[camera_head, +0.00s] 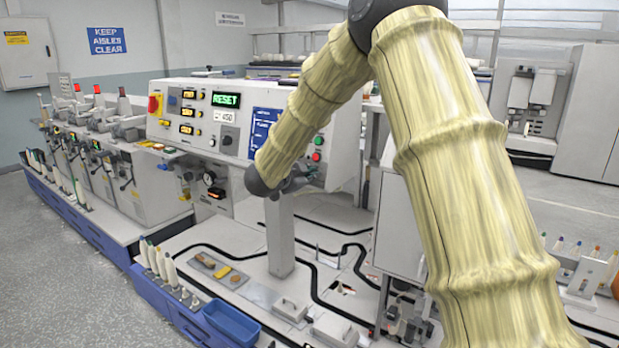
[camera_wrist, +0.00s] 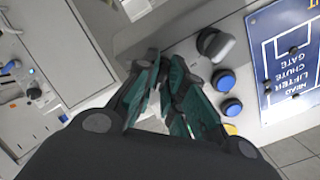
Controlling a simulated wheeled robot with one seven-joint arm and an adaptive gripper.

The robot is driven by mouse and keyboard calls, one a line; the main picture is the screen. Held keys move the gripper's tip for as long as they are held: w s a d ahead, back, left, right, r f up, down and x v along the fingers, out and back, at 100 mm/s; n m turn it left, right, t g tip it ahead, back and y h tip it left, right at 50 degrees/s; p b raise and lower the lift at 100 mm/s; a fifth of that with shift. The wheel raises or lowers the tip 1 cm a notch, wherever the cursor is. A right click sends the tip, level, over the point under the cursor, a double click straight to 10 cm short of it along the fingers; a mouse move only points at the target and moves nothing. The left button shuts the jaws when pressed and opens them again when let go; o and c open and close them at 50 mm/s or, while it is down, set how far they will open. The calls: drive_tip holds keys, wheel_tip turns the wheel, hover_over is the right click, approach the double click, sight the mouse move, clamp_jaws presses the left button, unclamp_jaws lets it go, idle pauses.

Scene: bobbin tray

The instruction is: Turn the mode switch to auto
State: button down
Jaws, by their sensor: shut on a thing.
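My gripper (camera_head: 295,182) is at the lower right of the light control panel (camera_head: 203,140), which has a green RESET display. In the wrist view its dark, teal-tipped fingers (camera_wrist: 165,78) are closed together at the panel face. They are shut on a small dark part between the tips, which looks like the mode switch; the fingers hide most of it, so its setting cannot be read. A grey knob (camera_wrist: 217,46) sits just right of the fingertips in the wrist view, apart from them.
Blue buttons (camera_wrist: 223,80) and a yellow one (camera_wrist: 231,129) lie close to the right finger. A blue diagram plate (camera_head: 264,127) is beside the gripper. Red and green buttons (camera_head: 318,147) are right of my forearm. A grey post (camera_head: 280,235) stands below the gripper.

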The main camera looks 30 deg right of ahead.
drive_tip(key=c, duration=1.8)
unclamp_jaws()
drive_tip(key=shift+o, duration=0.2)
drive_tip(key=v, duration=1.2)
